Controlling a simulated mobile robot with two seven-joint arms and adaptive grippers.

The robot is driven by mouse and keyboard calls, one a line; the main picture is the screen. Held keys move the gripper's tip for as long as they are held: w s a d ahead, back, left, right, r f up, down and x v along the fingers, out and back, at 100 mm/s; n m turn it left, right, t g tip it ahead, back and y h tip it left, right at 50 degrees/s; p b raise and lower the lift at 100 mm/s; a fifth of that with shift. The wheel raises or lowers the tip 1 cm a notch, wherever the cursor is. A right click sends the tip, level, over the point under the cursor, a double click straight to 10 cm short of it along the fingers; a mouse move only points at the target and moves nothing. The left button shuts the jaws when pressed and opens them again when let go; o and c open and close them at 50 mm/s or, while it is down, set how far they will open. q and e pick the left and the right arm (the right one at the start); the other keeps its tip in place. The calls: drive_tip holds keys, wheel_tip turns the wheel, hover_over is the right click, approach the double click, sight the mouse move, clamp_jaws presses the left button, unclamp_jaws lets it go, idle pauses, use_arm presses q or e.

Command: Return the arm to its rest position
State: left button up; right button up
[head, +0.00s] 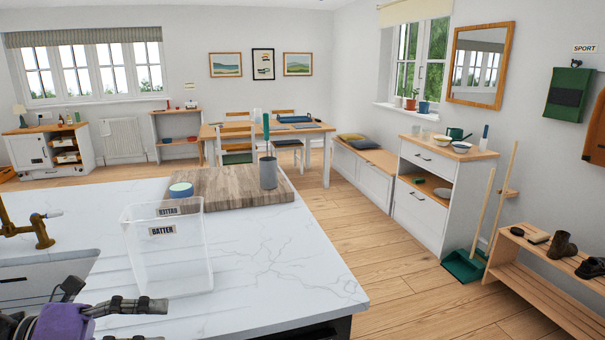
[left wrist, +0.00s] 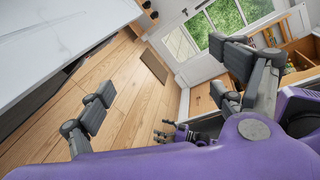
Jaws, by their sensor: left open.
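My left gripper (head: 112,298), purple with dark grey fingers, is at the bottom left of the head view, low beside the near edge of the white marble counter (head: 290,260). In the left wrist view the left gripper (left wrist: 165,85) shows its two fingers spread wide apart with nothing between them. Wooden floor shows between and beyond them. A small dark and purple part near the bottom middle of that view looks like my right gripper (left wrist: 172,133). It is too small to tell whether it is open or shut.
A clear bin (head: 168,265) labelled BATTER stands on the counter near the left gripper. A brass tap (head: 40,232) and sink lie at the left. A wooden board (head: 215,190) holds a blue bowl (head: 181,190) and a grey holder (head: 268,172). The floor (head: 400,280) right of the counter is clear.

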use_arm(q)
drive_tip(key=s+a+f+n+t+y+p, duration=0.25)
drive_tip(key=f+n+t+y, duration=0.25)
drive_tip(key=f+n, duration=0.5)
drive_tip(key=s+a+f+n+t+y+p, duration=0.1)
drive_tip(key=s+a+f+n+t+y, duration=0.45)
drive_tip(key=n, duration=0.75)
drive_tip(key=s+d+f+n+g+y+p, duration=0.1)
drive_tip(key=s+d+f+n+g+y, duration=0.1)
drive_tip(key=s+d+f+n, duration=0.3)
drive_tip(key=s+d+f+n+g+y+p, duration=0.1)
drive_tip(key=s+d+f+n+g, duration=0.3)
drive_tip(key=s+f, duration=0.7)
drive_tip(key=d+f+n, duration=0.1)
drive_tip(key=d+n, duration=0.1)
drive_tip(key=n, duration=0.2)
drive_tip(key=shift+d+f+y+p, duration=0.15)
drive_tip(key=shift+f+y+p, duration=0.15)
drive_tip(key=shift+y+p, duration=0.05)
use_arm(e)
drive_tip(key=w+r+t, duration=0.1)
drive_tip(key=w+r, duration=0.2)
drive_tip(key=r, duration=0.4)
drive_tip(key=shift+w+a+r, duration=0.25)
drive_tip(key=shift+w+r, duration=0.1)
drive_tip(key=shift+w, duration=0.05)
use_arm(q)
drive_tip(key=shift+g, duration=0.25)
